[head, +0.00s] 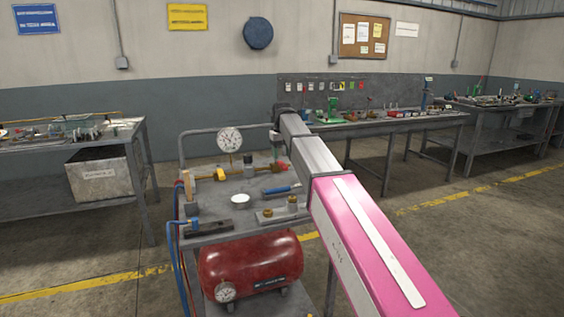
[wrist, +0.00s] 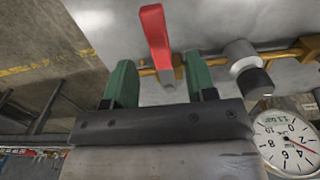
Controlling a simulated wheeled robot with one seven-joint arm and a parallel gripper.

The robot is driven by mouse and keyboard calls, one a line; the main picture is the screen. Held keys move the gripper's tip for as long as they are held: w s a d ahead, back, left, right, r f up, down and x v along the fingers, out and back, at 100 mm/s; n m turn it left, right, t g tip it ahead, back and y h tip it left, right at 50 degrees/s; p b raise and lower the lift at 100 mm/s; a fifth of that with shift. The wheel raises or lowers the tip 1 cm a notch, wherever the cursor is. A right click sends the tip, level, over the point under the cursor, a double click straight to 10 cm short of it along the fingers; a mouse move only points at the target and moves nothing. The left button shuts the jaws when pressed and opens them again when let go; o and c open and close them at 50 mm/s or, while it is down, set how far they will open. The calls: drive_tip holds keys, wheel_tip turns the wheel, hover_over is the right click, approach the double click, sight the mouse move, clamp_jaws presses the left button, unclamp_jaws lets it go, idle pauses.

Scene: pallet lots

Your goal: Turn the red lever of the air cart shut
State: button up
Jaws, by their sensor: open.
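The air cart (head: 195,239) stands ahead of me with a brass pipe line (head: 205,178) along its top. In the wrist view the red lever (wrist: 154,35) sits on a brass valve (wrist: 166,72) and lies across the brass pipe in the picture. In the head view a small part of the red lever (head: 278,163) shows beside my arm. My gripper (wrist: 159,66) is open, with one green finger on each side of the valve and the lever's lower end. It holds nothing, and I cannot tell whether a finger touches. My arm hides part of the cart in the head view.
A blue-handled tool (head: 282,190) lies nearby. A red tank (head: 250,268) is underneath. Workbenches stand behind and to the left.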

sight(282, 164)
wheel_tip(282, 164, up, 6)
drive_tip(key=shift+r, duration=0.25)
